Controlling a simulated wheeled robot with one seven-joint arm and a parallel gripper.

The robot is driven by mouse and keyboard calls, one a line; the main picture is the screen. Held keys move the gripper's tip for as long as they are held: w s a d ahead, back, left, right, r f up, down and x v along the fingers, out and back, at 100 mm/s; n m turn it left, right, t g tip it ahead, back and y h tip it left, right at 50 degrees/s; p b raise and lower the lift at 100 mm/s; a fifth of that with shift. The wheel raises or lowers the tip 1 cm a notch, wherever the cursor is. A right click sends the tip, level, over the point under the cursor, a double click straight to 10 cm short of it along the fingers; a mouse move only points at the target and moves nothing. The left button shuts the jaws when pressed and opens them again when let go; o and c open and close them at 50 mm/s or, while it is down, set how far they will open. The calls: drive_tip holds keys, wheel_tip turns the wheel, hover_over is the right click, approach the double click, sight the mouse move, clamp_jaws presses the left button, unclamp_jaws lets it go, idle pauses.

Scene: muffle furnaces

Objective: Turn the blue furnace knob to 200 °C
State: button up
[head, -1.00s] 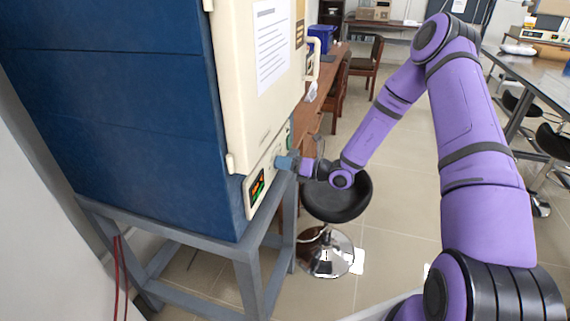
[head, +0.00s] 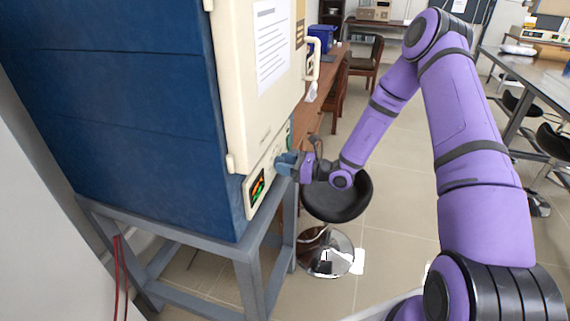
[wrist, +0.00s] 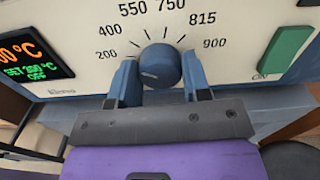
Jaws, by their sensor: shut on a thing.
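The blue furnace knob (wrist: 160,66) sits on the cream control panel, in the upper middle of the wrist view. A short white mark shows on its lower left part. Dial numbers curve around it, with 200 at the left and 900 at the right. My gripper (wrist: 160,80) has one blue finger on each side of the knob and is shut on it. In the head view my gripper (head: 285,164) is at the furnace's lower front panel, and the knob is hidden there. The display (wrist: 33,60) shows orange and green text, with a set value hard to read.
The blue furnace (head: 120,110) with its cream door (head: 262,120) stands on a grey metal stand (head: 180,222). A green switch (wrist: 285,50) is right of the dial. A black stool (head: 340,205) stands close below my wrist. Open floor lies to the right.

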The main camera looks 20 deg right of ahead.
drive_tip(key=shift+n, duration=1.5)
drive_tip(key=o, duration=0.9)
drive_tip(key=v, duration=1.1)
